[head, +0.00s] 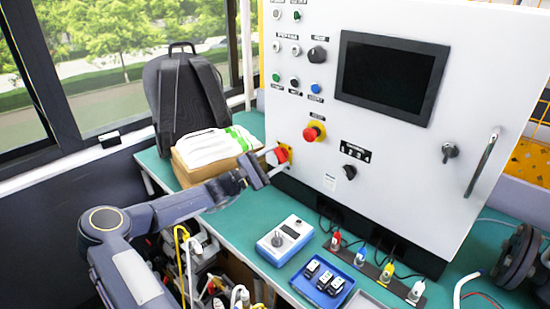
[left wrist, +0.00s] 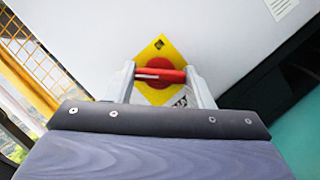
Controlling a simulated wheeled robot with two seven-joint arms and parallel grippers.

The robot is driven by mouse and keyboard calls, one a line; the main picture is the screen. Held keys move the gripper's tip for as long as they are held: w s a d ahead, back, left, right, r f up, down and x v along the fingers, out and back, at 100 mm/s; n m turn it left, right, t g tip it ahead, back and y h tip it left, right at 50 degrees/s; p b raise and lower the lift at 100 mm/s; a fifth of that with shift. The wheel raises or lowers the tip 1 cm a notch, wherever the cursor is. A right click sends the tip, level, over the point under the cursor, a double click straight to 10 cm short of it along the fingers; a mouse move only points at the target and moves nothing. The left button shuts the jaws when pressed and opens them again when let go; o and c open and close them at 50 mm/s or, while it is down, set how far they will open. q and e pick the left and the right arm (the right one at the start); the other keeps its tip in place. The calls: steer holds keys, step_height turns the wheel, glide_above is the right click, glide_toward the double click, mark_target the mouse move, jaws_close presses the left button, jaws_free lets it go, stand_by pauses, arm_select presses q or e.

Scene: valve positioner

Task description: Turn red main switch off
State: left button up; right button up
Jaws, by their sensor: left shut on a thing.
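The red main switch (head: 282,154) sits low on the left edge of the white cabinet front. My left gripper (head: 275,156) reaches it from the left and partly hides it in the head view. In the left wrist view the red handle (left wrist: 160,76) lies crosswise on a yellow plate (left wrist: 158,50). The left gripper's two fingers (left wrist: 160,82) stand at either end of the handle and are shut on it. My right gripper is not in view.
The cabinet (head: 395,150) also carries a red emergency button (head: 312,133), a dark screen (head: 390,77) and a black knob (head: 349,172). A white package in a box (head: 213,150) stands left of my gripper. A blue tray (head: 322,284) and a control box (head: 285,241) lie on the green table.

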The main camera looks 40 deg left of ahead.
arm_select(q)
steer(key=shift+f, duration=0.1)
stand_by(0.4)
steer(key=o, duration=1)
steer(key=shift+c, duration=0.2)
steer(key=shift+s, duration=0.1)
steer(key=v, duration=0.7)
steer(key=shift+s+b, duration=0.3)
steer(key=shift+a, duration=0.15)
